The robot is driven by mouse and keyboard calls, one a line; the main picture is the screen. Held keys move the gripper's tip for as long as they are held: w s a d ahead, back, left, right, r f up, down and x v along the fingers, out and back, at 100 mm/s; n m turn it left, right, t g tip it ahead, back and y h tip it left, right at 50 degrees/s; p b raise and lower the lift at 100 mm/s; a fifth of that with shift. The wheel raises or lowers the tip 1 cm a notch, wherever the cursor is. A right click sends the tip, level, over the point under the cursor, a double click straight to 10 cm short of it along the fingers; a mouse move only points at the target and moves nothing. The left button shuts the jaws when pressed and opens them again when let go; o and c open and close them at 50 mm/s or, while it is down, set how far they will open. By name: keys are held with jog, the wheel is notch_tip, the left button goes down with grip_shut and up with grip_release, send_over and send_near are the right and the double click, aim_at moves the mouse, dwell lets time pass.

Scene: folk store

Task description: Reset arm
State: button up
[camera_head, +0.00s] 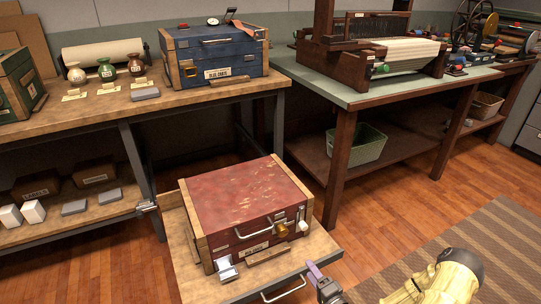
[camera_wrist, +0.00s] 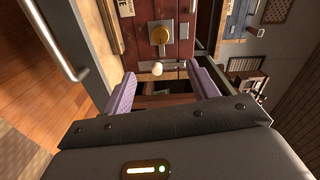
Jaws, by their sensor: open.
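My gripper (camera_wrist: 162,95) shows in the wrist view with its two purple fingers wide apart and nothing between them. In the head view, part of my gripper (camera_head: 318,279) shows low in the picture, in front of the right corner of a low pull-out shelf (camera_head: 300,262). A red chest (camera_head: 245,200) with wooden edges sits shut on that shelf. A brass latch (camera_head: 282,229) and a pale knob (camera_head: 303,226) are on its front. The wrist view shows the brass latch (camera_wrist: 160,36) and the pale knob (camera_wrist: 157,68) ahead of the fingers. No contact is visible.
A blue chest (camera_head: 213,55) and small vases (camera_head: 135,64) stand on the wooden bench (camera_head: 110,103) behind. A green-topped table (camera_head: 375,87) bears a loom. A green basket (camera_head: 357,143) sits on its lower shelf. Wooden floor and a striped rug (camera_head: 490,250) lie open at right.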

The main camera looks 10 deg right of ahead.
jog(key=shift+a, duration=0.1)
jog(key=s+a+r+n+g+h+p, duration=0.15)
jog(key=s+r+n+g, duration=0.3)
jog(key=r, duration=0.45)
jog(key=s+a+r+n+g+h+p, duration=0.15)
jog(key=s+r+n+g, duration=0.3)
jog(key=r, duration=0.45)
jog(key=s+a+r+n+g+h+p, duration=0.1)
jog(key=s+a+r+n+g+h, duration=0.3)
jog(key=r, duration=0.4)
notch_tip(320, 180, up, 37)
jog(key=d+g+y+p, duration=0.1)
jog(key=p, duration=3.5)
jog(key=shift+w+d+p, duration=0.15)
jog(key=shift+w+p, duration=0.15)
